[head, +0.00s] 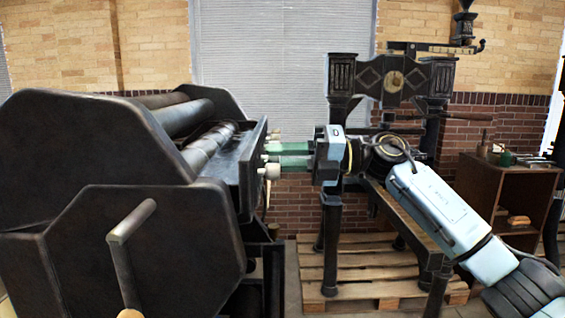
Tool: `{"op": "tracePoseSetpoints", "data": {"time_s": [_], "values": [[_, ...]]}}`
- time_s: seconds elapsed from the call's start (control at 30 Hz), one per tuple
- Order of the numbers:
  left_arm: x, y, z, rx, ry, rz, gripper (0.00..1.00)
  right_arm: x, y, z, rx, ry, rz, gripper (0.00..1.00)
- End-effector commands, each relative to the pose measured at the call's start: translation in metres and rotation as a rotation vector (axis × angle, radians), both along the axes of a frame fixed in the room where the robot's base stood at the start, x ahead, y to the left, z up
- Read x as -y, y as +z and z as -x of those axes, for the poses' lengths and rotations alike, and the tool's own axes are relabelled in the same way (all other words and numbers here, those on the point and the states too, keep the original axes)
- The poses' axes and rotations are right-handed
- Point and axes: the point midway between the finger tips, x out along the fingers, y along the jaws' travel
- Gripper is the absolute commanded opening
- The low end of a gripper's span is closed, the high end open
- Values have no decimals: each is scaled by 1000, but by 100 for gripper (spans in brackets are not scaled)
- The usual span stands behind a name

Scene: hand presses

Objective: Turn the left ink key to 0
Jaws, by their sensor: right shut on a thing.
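The ink keys are small pale knobs on the right-hand face of the dark press (82,140). The nearest ink key (271,171) shows just below the green fingers of my right gripper (268,154). The gripper reaches in from the right and is shut on an ink key, which is mostly hidden between the fingers. I cannot tell from this view which key it holds or which number it points to. Another pale knob shows small just above the fingers. My left gripper is not in view.
The press has rollers (190,118) on top and a crank handle (132,221) at the front. A black iron hand press (340,75) stands behind my right arm on a wooden pallet (365,290). A brown cabinet (480,185) stands at the right.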

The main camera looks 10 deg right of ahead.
Motion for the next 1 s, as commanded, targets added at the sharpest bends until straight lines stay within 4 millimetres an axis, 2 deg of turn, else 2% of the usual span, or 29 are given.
{"op": "tracePoseSetpoints", "data": {"time_s": [0.6,0.63,0.77,1.0], "values": [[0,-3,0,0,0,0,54,0,-1,0,40,0,10,0],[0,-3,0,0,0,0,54,0,-1,0,40,0,10,25],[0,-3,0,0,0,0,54,0,-1,0,39,0,9,42],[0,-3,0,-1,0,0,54,0,0,0,39,0,9,44]]}}
